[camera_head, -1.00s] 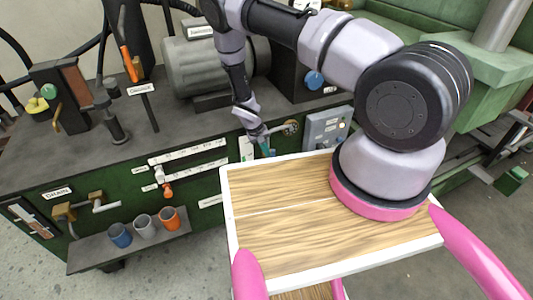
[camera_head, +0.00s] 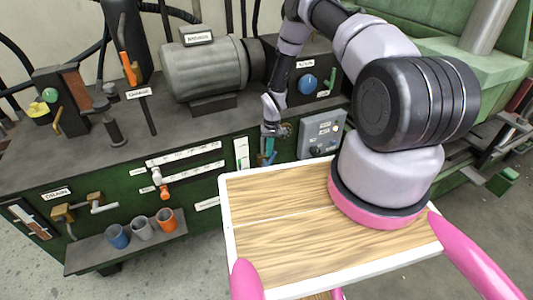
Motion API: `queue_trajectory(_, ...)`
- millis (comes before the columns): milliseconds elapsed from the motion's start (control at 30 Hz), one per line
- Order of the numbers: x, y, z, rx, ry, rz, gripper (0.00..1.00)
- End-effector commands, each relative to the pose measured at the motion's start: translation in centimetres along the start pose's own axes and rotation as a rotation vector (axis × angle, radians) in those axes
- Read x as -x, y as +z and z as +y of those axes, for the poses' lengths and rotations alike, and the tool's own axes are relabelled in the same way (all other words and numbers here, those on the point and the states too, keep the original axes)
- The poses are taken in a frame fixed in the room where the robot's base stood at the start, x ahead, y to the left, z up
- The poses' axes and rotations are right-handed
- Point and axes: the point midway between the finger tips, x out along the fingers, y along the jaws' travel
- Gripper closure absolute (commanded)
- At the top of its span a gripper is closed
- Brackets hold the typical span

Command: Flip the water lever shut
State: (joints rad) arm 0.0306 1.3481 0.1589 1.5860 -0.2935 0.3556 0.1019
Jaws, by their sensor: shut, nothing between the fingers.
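My gripper (camera_head: 267,155) is at the front green panel of the machine, left of the grey switch box. Its teal-coloured fingertips are small in the picture and look closed together, with nothing visible held. I read no label for the water lever here, and I cannot tell the lever apart from the fingertips. Whether the gripper touches anything is too small to tell.
A grey switch box (camera_head: 321,134) is right of my gripper. A white-and-green gauge (camera_head: 241,153) is to its left. An orange-handled valve (camera_head: 161,184) and several cups (camera_head: 142,229) are further left. My wooden-topped base fills the lower right.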

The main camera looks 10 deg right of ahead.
Motion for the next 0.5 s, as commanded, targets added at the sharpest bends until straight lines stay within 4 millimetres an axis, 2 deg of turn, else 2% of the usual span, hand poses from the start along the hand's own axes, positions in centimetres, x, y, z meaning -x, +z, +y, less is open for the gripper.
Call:
queue_trajectory(100,-0.1,-0.2,0.9,-0.004,-0.069,-0.011,1.00)
queue_trajectory(500,-0.7,-0.6,3.3,0.003,-0.056,-0.011,1.00)
